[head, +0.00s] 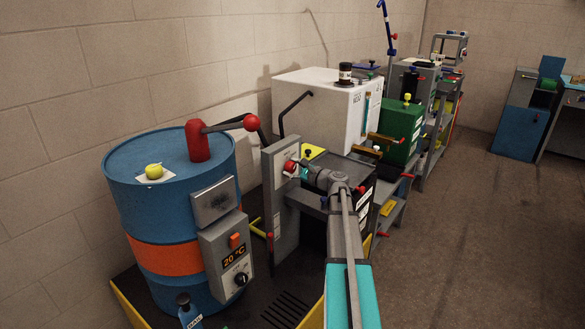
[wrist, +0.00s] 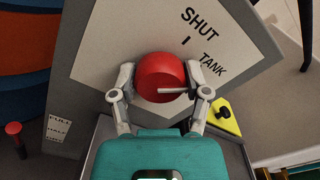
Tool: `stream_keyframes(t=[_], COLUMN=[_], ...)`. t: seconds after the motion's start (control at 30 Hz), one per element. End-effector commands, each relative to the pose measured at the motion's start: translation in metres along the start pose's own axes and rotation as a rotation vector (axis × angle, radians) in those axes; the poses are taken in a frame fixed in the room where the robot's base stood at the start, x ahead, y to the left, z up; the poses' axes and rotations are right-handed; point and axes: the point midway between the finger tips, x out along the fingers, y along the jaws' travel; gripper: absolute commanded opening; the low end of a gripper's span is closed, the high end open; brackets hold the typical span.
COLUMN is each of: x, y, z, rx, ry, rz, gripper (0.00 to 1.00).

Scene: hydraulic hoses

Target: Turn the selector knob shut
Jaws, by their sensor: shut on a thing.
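The selector knob (wrist: 155,78) is red and round, with a thin pale pointer bar that points to the right in the wrist view. It sits on a white label plate (wrist: 215,45) printed SHUT and TANK, fixed to a grey upright panel (head: 270,180). SHUT stands above and right of the knob, and TANK stands nearer on the right. My gripper (wrist: 160,82) is shut on the knob, one finger on its left side and one on its right. In the head view the knob (head: 290,167) shows just beyond my gripper (head: 298,170).
A blue drum (head: 130,220) with an orange band and a red-handled pump (head: 198,140) stands left. A control box (head: 228,270) reading 20 °C hangs on it. A white tank (head: 320,95) stands behind the panel. Open floor (head: 470,230) lies to the right.

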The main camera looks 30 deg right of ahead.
Motion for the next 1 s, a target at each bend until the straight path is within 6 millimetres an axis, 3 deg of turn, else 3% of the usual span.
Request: stream_keyframes(t=[0.47, 1.0], x=[0.0009, 0.0016], y=[-0.0011, 0.0012], z=[0.0000, -0.0004], rx=[-0.167, -0.631], ry=[0.004, 0.005], rz=[-0.010, -0.008], gripper=[0.14, 0.14])
